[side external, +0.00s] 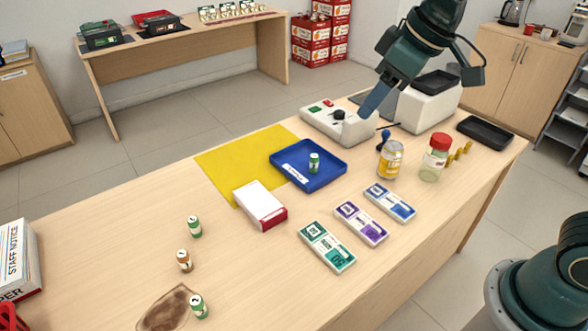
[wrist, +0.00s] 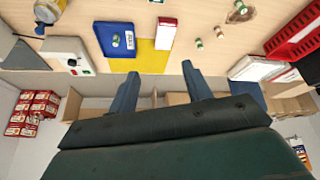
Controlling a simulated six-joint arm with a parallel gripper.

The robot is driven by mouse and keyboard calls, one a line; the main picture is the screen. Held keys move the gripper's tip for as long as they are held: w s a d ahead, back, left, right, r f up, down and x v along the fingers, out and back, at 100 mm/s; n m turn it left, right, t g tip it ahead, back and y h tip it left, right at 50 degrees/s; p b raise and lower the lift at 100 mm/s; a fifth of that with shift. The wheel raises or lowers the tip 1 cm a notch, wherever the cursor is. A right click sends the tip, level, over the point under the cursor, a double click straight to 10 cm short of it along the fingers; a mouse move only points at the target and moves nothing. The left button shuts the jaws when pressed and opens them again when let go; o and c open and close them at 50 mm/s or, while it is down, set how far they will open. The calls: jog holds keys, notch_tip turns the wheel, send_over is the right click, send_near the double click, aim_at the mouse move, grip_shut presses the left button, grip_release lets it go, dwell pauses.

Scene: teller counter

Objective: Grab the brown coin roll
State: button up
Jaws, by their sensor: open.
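The brown coin roll (side external: 184,261) stands upright on the wooden counter (side external: 120,235), at the left part of the side external view. It is small at the upper right of the wrist view (wrist: 220,31). A green-banded roll (side external: 195,227) stands behind it, and another green-banded roll (side external: 198,305) stands in front, beside a brown stain. A third green-banded roll (side external: 314,163) is in the blue tray (side external: 335,158). My gripper (side external: 366,110) is open and empty, high up near the white device at the counter's right, far from the brown roll. Its blue fingers (wrist: 160,66) are spread in the wrist view.
A white and red box (side external: 260,203) stands between the tray and the rolls, partly on the yellow mat (side external: 220,160). Bare counter surrounds the brown roll.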

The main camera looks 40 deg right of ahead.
jog(key=w+a+f+n, duration=0.2)
jog(key=w+a+f, duration=0.1)
jog(key=w+a, duration=0.4)
jog(key=n+g+y, duration=0.2)
jog(key=n+g, duration=0.1)
jog(key=n, duration=0.2)
send_near(182, 253)
jog(key=shift+x, duration=3.45)
jog(key=shift+x, duration=2.55)
